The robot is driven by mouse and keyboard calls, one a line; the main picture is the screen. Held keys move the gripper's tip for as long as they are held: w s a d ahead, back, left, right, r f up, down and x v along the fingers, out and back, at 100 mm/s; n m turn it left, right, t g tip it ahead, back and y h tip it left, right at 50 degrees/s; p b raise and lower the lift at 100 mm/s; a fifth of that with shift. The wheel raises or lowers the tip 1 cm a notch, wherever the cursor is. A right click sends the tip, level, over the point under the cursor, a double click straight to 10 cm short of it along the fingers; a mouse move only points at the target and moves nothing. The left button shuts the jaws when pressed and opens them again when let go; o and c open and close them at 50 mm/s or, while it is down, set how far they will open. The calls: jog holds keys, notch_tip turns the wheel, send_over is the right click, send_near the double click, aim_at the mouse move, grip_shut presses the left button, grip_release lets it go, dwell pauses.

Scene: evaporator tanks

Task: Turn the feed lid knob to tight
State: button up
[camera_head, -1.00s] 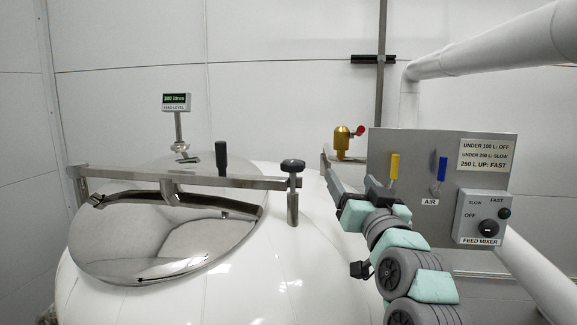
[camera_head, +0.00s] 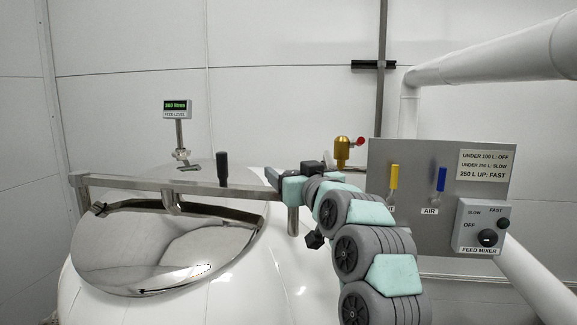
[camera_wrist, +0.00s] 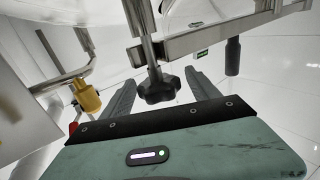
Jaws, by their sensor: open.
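The feed lid knob (camera_wrist: 157,88) is a black lobed knob on a metal post (camera_wrist: 139,18) in the wrist view. It shows between the two grey fingers of my open gripper (camera_wrist: 160,77), with gaps on both sides. I cannot tell whether the fingers are level with it. In the head view my gripper (camera_head: 275,180) is at the right end of the lid's crossbar (camera_head: 125,182) and hides the knob. The lower post (camera_head: 293,220) shows under the gripper.
A black upright handle (camera_head: 223,168) stands on the bar left of my gripper. A brass valve (camera_head: 342,152) with a red tip is behind. To the right a grey panel (camera_head: 400,150) carries yellow and blue levers and the feed mixer dial (camera_head: 488,237).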

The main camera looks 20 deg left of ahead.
jog(key=shift+w+a, duration=0.5)
jog(key=shift+w, duration=0.05)
jog(key=shift+c, duration=0.2)
jog(key=c, duration=1.3)
jog(key=shift+f+b, duration=0.2)
jog(key=shift+b, duration=0.2)
